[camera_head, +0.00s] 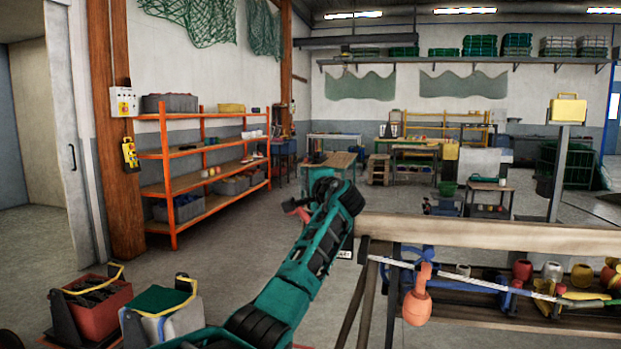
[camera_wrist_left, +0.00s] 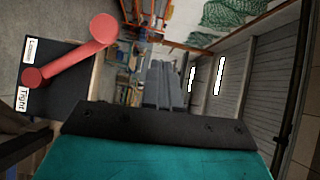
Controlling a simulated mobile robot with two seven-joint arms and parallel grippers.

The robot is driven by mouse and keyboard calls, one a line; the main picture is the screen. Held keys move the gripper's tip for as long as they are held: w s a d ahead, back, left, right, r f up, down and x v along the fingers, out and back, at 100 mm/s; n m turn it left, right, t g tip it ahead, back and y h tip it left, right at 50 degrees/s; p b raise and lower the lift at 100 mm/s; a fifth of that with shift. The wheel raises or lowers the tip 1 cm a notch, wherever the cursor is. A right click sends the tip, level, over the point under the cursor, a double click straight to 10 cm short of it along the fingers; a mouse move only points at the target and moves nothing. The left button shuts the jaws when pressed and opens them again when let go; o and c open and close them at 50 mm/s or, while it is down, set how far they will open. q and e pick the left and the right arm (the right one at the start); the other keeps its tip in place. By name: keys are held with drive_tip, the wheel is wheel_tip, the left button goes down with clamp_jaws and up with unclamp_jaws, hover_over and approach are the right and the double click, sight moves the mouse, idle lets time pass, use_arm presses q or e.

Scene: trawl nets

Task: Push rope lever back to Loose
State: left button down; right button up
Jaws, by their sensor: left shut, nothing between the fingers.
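In the left wrist view a red lever (camera_wrist_left: 70,52) with rounded ends stands over a dark plate (camera_wrist_left: 64,78). The plate bears the white labels Loose (camera_wrist_left: 30,50) and Tight (camera_wrist_left: 22,101). The lever's small end lies between the labels and its large end extends away from them. I cannot tell which end is the pivot. In the head view the red lever (camera_head: 297,209) shows just left of my left gripper (camera_head: 325,184). My left gripper's grey fingers (camera_wrist_left: 166,84) are shut and empty, apart from the lever in the wrist view. My right gripper is out of view.
A wooden rail (camera_head: 480,235) runs to the right, with ropes and floats (camera_head: 417,306) beneath it. An orange shelf (camera_head: 205,160) stands at the back left. Red (camera_head: 100,310) and white (camera_head: 172,322) crates sit at the lower left. The floor between is open.

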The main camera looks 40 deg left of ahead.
use_arm(q)
drive_tip(key=shift+s+d+r, duration=0.6)
drive_tip(key=shift+s+d, duration=0.05)
drive_tip(key=shift+d, duration=0.25)
drive_tip(key=shift+s+d+r, duration=0.6)
drive_tip(key=shift+d, duration=0.25)
drive_tip(key=shift+f, duration=0.1)
drive_tip(key=d+f+m+t+h, duration=0.1)
drive_tip(key=d+f+t+h, duration=0.15)
drive_tip(key=d+f, duration=0.55)
drive_tip(key=s+d+f+m+t+h, duration=0.1)
drive_tip(key=d+f+m+h, duration=0.2)
drive_tip(key=f, duration=1)
drive_tip(key=d+f+t+h, duration=0.2)
drive_tip(key=d+f+h, duration=0.3)
drive_tip(key=f, duration=0.5)
drive_tip(key=s+d+f+h, duration=0.4)
drive_tip(key=s+d+f, duration=0.6)
drive_tip(key=f, duration=0.2)
drive_tip(key=s+d+f+n+h, duration=0.2)
drive_tip(key=s+d, duration=0.3)
drive_tip(key=s, duration=0.4)
drive_tip(key=s+d+f+n+g+h, duration=0.1)
drive_tip(key=s+d+f+n, duration=0.2)
drive_tip(key=s+d, duration=0.2)
drive_tip(key=s, duration=0.3)
drive_tip(key=shift+s+d+f+n+h, duration=0.2)
drive_tip(key=shift+s+n+h, duration=0.1)
drive_tip(key=shift+s+h, duration=0.05)
drive_tip(key=shift+g, duration=0.25)
